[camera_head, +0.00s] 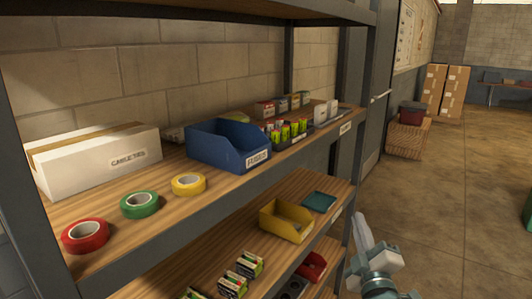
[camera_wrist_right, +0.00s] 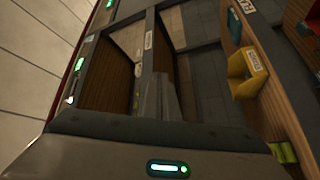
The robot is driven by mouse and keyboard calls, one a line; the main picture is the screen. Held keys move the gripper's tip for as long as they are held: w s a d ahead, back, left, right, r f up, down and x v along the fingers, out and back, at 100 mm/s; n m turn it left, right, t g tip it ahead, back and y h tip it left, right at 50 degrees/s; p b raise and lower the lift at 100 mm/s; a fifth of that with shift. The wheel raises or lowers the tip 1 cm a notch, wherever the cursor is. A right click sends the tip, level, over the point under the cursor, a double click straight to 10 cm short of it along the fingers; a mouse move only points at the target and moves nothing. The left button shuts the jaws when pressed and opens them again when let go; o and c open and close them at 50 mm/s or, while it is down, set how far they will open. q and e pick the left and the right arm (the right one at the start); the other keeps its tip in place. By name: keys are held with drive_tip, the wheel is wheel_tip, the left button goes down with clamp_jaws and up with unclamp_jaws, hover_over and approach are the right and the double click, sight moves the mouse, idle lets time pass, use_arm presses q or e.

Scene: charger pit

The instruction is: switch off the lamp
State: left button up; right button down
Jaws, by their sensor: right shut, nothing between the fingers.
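I cannot make out a lamp or its switch in either view. My right gripper (camera_head: 360,218) is in the head view at the bottom, right of the shelf rack, pointing up. Its fingers are together with nothing between them. In the right wrist view the fingers of my right gripper (camera_wrist_right: 166,78) reach up at the middle, in front of dark, dim surfaces. Small green lights glow at the left and bottom of that view; I cannot tell what they belong to. My left gripper is not in view.
The shelf rack (camera_head: 240,190) fills the left and middle, holding tape rolls, a white box (camera_head: 100,165), a blue bin (camera_head: 225,145) and a yellow bin (camera_head: 285,222). Stacked cardboard boxes (camera_head: 445,90) stand at the far right. The floor (camera_head: 450,190) right of the rack is mostly clear.

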drive_tip(key=w+a+r+n+t+y, duration=0.1)
drive_tip(key=a+r+n+t+y, duration=0.15)
drive_tip(key=r+n+y, duration=0.7)
drive_tip(key=w+a+r+n+t+y, duration=0.15)
drive_tip(key=a+r+n, duration=0.3)
drive_tip(key=r, duration=1.05)
drive_tip(key=s+a+r+n+g+y, duration=0.4)
drive_tip(key=a+r+n+g+y, duration=0.45)
drive_tip(key=n, duration=0.85)
drive_tip(key=s+a+r+n+g+y, duration=0.3)
drive_tip(key=r+n+g+y, duration=0.2)
drive_tip(key=r+n+g, duration=0.95)
drive_tip(key=s+d+r+n+t+h, duration=0.2)
drive_tip(key=d+r+n+t+h, duration=0.5)
drive_tip(key=r+h, duration=0.3)
drive_tip(key=shift+s+r+t, duration=0.15)
drive_tip(key=shift+r+t, duration=0.35)
drive_tip(key=shift+r, duration=0.15)
drive_tip(key=shift+a+h, duration=0.15)
drive_tip(key=shift+h, duration=0.1)
